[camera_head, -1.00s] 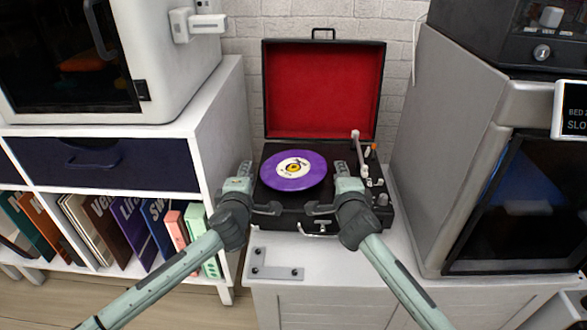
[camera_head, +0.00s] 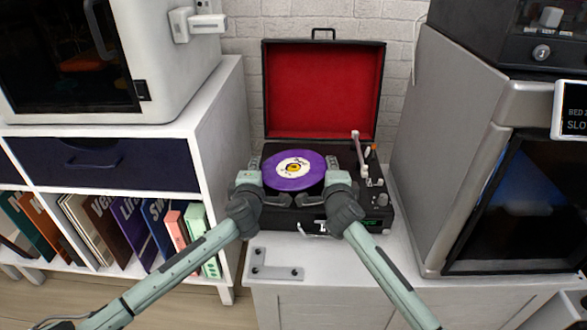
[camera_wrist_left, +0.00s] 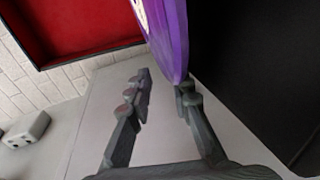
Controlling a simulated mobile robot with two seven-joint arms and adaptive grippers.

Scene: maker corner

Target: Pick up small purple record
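The small purple record (camera_head: 293,172), with a white and yellow label, lies flat on the open record player (camera_head: 376,216). My left gripper (camera_head: 268,183) is at the record's left edge with its fingers spread. In the left wrist view the record (camera_wrist_left: 172,38) rises from the top, its rim close to the right fingertip of that gripper (camera_wrist_left: 166,88); I cannot tell whether they touch. The gap between the fingers looks empty. My right gripper (camera_head: 320,181) is at the record's right edge with its fingers spread; its exact contact with the record cannot be told.
The red-lined lid (camera_head: 322,92) stands open behind the record. The tonearm (camera_head: 359,150) is just right of the record. A grey machine (camera_head: 450,150) stands close on the right, a shelf with albums (camera_head: 130,228) on the left. A metal bracket (camera_head: 272,265) lies on the cabinet in front.

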